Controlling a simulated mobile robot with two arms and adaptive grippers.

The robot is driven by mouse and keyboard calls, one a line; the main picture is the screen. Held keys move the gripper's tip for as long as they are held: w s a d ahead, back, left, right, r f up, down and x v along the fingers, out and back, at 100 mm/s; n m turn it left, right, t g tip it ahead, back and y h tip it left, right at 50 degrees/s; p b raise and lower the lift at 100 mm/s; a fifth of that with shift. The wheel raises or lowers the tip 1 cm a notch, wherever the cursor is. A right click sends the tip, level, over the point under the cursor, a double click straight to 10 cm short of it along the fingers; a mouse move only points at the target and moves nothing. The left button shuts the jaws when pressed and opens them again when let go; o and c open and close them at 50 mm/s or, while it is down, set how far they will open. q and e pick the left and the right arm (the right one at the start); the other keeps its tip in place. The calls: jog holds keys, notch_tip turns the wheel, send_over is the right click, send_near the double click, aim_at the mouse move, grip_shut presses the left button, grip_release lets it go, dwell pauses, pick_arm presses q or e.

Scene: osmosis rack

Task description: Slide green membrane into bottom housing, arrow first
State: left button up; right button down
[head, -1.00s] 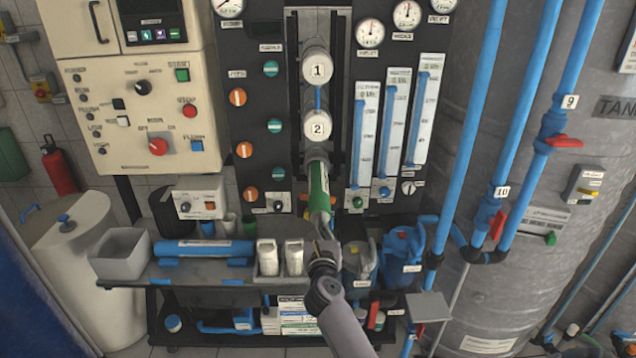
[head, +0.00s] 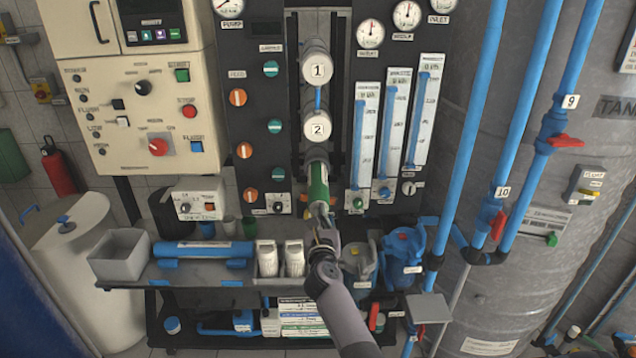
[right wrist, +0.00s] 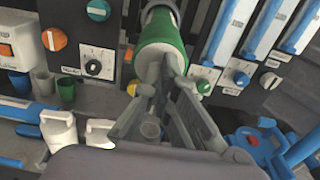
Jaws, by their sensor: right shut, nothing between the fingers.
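The green membrane (head: 318,186) stands nearly upright below the housing marked 2 (head: 316,127), in line with the column. Its upper end reaches into the grey bottom housing (head: 316,158); how deep it sits is hard to tell, and no arrow can be made out. In the right wrist view the green membrane (right wrist: 163,36) shows a pale lower end facing me. My right gripper (head: 319,211) is just under that lower end, shut with nothing between its fingers. The fingers (right wrist: 164,76) also show in the right wrist view. My left gripper is not in view.
Flowmeters (head: 393,125) and knobs flank the housings closely. Blue pipes (head: 480,140) rise on the right.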

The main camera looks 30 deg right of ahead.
jog(key=shift+b+x, duration=0.75)
jog(key=shift+x, duration=1.85)
jog(key=shift+b+x, duration=0.75)
jog(key=shift+x, duration=0.75)
jog(key=shift+b+x, duration=2.1)
jog(key=shift+x, duration=0.95)
jog(key=p+v, duration=0.4)
jog(key=v, duration=0.1)
jog(key=shift+s+r+p, duration=0.1)
jog(key=shift+r+p, duration=0.05)
jog(key=shift+p, duration=0.25)
jog(key=shift+p+v, duration=0.75)
jog(key=shift+v, duration=0.75)
